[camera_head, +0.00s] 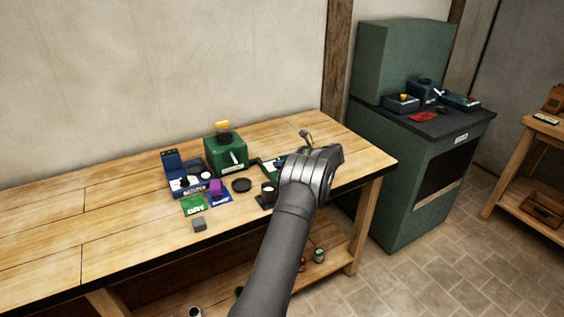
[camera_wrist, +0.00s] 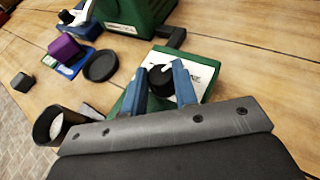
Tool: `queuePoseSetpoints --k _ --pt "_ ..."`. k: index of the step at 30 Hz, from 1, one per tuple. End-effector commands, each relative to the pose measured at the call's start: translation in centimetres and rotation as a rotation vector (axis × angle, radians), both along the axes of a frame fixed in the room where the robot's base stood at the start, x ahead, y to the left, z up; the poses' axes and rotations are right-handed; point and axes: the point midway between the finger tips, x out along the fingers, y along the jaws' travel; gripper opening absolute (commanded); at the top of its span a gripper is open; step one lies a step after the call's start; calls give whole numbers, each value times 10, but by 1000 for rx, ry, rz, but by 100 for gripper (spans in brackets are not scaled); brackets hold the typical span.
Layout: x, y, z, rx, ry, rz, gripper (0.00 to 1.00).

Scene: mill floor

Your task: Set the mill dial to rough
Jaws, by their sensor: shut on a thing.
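The mill dial is a black round knob (camera_wrist: 160,82) with a white pointer mark, on a low green box (camera_wrist: 125,103) with a white printed plate (camera_wrist: 202,76). My gripper (camera_wrist: 160,71) has its two blue fingers shut on the knob, one on each side. The pointer tilts up and to the right in the wrist view. The plate's lettering is partly covered and I cannot read the setting. In the head view the green box (camera_head: 266,166) shows only in part, and my arm hides the knob and fingers.
Beside the box stand a larger green machine (camera_head: 224,156), a black round lid (camera_head: 241,185) and a dark cup (camera_wrist: 58,126). Further left are a blue device (camera_head: 185,174), a purple block (camera_head: 215,187), a green card (camera_head: 194,205) and a grey cube (camera_head: 199,224). The table's left is clear.

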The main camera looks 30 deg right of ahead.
Motion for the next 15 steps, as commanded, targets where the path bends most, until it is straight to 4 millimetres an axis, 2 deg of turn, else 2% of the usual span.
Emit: queuePoseSetpoints --k 15 --pt "1 -2 -1 0 -1 168 4"
